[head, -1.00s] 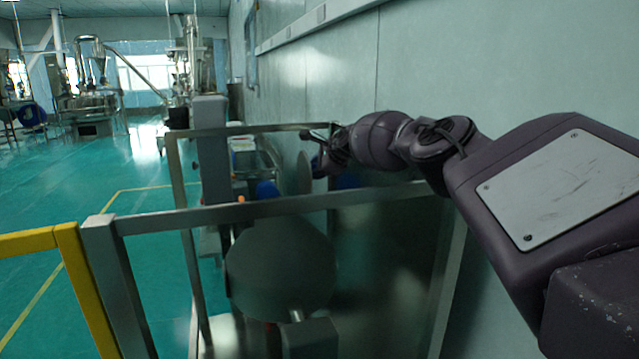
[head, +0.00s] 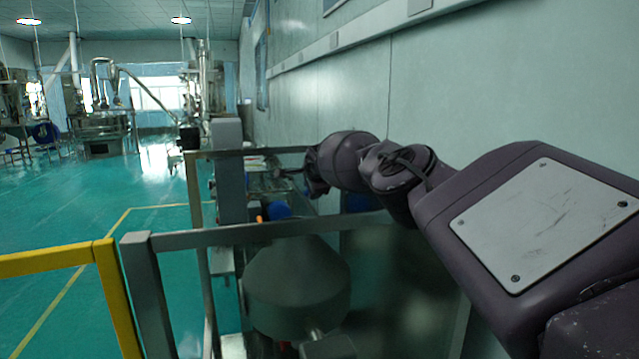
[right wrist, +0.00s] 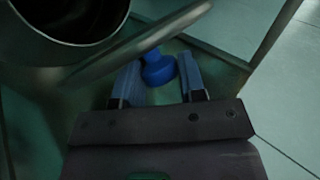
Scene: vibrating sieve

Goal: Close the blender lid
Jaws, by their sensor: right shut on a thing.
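The blender lid (right wrist: 140,48) shows in the right wrist view as a thin, flat grey plate seen almost edge-on. Beside it at the upper left is a round, dark opening with a metal rim (right wrist: 115,30). In the head view the right gripper (head: 287,172) is small and partly hidden by my wrist, beyond the near rail. The lid is hard to make out there. My left gripper is out of view.
A metal rail frame (head: 270,231) stands in front, with a grey cone-shaped vessel (head: 297,285) behind it. A yellow rail (head: 55,258) is at the left. A blue part (right wrist: 158,68) shows between the fingers. The wall (head: 500,80) is close on the right; green floor is open at left.

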